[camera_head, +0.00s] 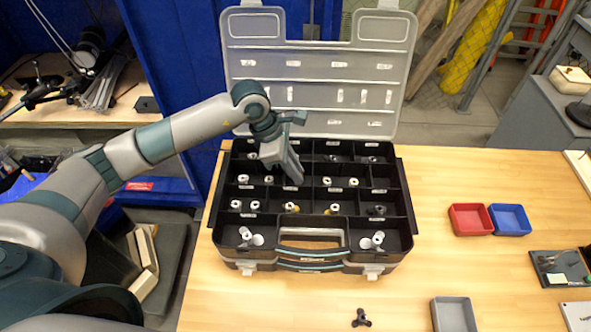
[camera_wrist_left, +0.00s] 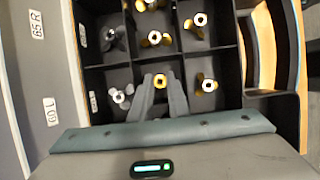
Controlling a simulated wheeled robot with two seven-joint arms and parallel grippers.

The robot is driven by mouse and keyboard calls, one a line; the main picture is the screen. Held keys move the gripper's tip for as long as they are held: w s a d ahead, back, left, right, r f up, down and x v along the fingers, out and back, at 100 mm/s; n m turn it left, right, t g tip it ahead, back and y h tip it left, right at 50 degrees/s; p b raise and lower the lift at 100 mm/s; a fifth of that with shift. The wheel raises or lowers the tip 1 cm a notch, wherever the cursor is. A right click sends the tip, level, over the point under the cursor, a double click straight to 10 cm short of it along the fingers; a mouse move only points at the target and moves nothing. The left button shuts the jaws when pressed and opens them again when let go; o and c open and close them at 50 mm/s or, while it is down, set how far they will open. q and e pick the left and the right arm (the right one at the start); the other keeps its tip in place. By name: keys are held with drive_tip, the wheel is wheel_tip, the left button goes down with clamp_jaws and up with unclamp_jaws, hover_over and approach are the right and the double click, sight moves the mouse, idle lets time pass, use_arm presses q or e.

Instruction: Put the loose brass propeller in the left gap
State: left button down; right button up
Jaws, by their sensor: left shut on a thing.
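My left gripper (camera_head: 297,183) reaches down into the open black organizer case (camera_head: 404,235), over a compartment left of its middle. In the left wrist view its two grey fingers (camera_wrist_left: 160,92) are shut on a brass propeller (camera_wrist_left: 160,82) with a round hub. The head view hides this propeller behind the gripper. I cannot tell whether it touches the compartment floor. Another brass propeller (camera_head: 291,207) lies in the compartment just in front, also in the left wrist view (camera_wrist_left: 207,85). My right gripper is out of view.
The case's clear lid (camera_head: 315,75) stands open at the back. More propellers fill other compartments. A dark three-bladed propeller (camera_head: 361,318) and a grey tray (camera_head: 454,315) are at the table's front. Red (camera_head: 469,219) and blue (camera_head: 510,219) bins stand right; the table between is clear.

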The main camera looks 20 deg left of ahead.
use_arm(q)
drive_tip(key=c, duration=1.7)
unclamp_jaws()
drive_tip(key=shift+r, duration=0.15)
drive_tip(key=shift+r+p, duration=0.7)
drive_tip(key=shift+p, duration=0.4)
drive_tip(key=shift+a+r+b, duration=0.25)
drive_tip(key=shift+r+b, duration=0.05)
drive_tip(key=shift+b, duration=0.45)
drive_tip(key=b+v, duration=0.3)
drive_tip(key=v, duration=0.7)
drive_tip(key=shift+s+a+r+b, duration=0.1)
drive_tip(key=shift+s+r+b, duration=0.05)
drive_tip(key=shift+r+b, duration=0.25)
